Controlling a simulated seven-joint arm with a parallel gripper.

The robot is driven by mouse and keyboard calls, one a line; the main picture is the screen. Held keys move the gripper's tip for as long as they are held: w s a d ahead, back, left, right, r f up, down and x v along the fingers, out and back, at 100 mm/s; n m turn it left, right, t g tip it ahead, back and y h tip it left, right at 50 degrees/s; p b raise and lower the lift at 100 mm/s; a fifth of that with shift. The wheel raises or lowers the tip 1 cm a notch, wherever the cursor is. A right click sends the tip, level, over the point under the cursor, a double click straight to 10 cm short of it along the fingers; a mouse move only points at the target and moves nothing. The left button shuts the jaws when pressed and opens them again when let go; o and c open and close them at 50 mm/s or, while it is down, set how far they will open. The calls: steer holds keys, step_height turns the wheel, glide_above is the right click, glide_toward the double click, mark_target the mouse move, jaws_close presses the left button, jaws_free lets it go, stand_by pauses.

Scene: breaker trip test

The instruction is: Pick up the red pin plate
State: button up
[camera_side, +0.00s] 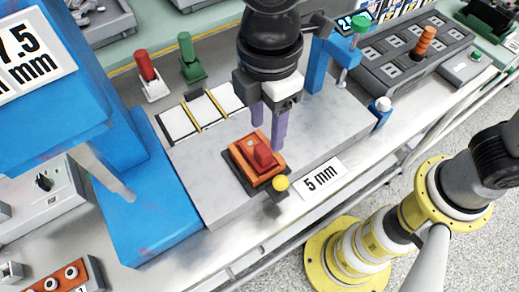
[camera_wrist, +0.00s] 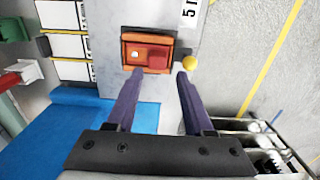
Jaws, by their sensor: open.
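A red-orange plate with a raised red block (camera_side: 258,160) sits on a dark base on the grey slab. In the wrist view the red-orange plate (camera_wrist: 131,63) lies just past the fingertips, with a small pale pin at its left and the red block at its right. My gripper (camera_side: 270,138) is open, its two purple fingers pointing down at the far side of this plate. In the wrist view my gripper (camera_wrist: 160,73) has empty space between its fingers. I cannot tell if a finger touches the plate.
A yellow ball (camera_side: 281,183) sits at the plate's near right corner, by a "5 mm" label (camera_side: 323,178). A blue fixture (camera_side: 140,190) stands left. Red (camera_side: 147,68) and green (camera_side: 188,57) levers stand behind. An orange block with white knobs (camera_side: 62,278) is at bottom left.

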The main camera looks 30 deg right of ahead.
mark_target(264, 149)
steer(key=shift+w+f, duration=0.2)
steer(key=shift+f, duration=3.8)
jaws_close()
